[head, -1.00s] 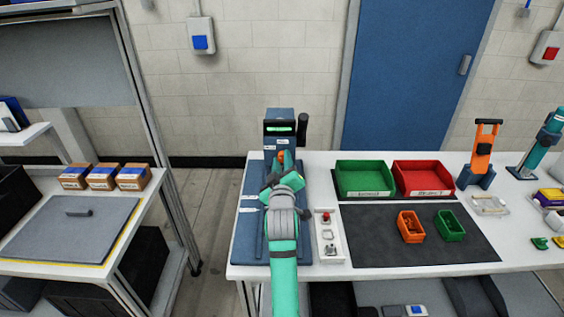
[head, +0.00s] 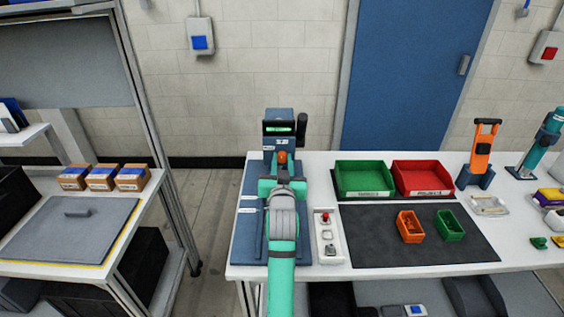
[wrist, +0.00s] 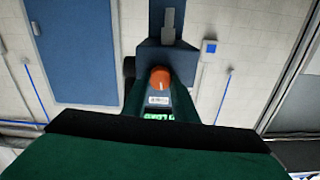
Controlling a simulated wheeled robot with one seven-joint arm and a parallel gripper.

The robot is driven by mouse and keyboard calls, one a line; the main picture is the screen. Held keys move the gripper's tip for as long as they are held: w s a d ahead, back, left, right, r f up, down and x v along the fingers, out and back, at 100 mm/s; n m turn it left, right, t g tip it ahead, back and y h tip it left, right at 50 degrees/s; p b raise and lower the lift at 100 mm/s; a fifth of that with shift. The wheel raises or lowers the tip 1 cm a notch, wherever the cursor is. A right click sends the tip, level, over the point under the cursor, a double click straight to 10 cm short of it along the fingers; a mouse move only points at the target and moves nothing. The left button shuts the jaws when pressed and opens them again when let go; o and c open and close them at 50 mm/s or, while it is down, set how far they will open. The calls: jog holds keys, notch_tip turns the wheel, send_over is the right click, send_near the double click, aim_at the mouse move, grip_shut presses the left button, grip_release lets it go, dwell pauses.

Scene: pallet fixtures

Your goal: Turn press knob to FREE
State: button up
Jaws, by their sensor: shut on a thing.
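The blue press (head: 279,115) stands at the back left of the white table. Its orange knob (head: 282,157) is on its front, under a lit green display (head: 280,129). My gripper (head: 282,171) reaches the knob from the front and is shut on it. In the wrist view the knob (wrist: 160,78) shows between my converging fingers. A white label and a green-lit display (wrist: 158,116) that seems to read LOAD lie below it there. The dark body of my gripper covers part of the display. The knob's markings are too small to read.
A black lever (head: 302,128) stands at the press's right side. A white tray (head: 328,255) with small buttons or parts lies right of my arm. Green (head: 362,193) and red (head: 424,194) bins stand further right, behind a dark mat (head: 380,250).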

jog(key=shift+f+m, duration=0.1)
jog(key=shift+m, duration=0.8)
jog(key=o, duration=1)
jog(key=shift+o, duration=0.2)
jog(key=shift+s, duration=0.1)
jog(key=s, duration=1)
jog(key=shift+s, duration=0.4)
jog(key=shift+w, duration=0.1)
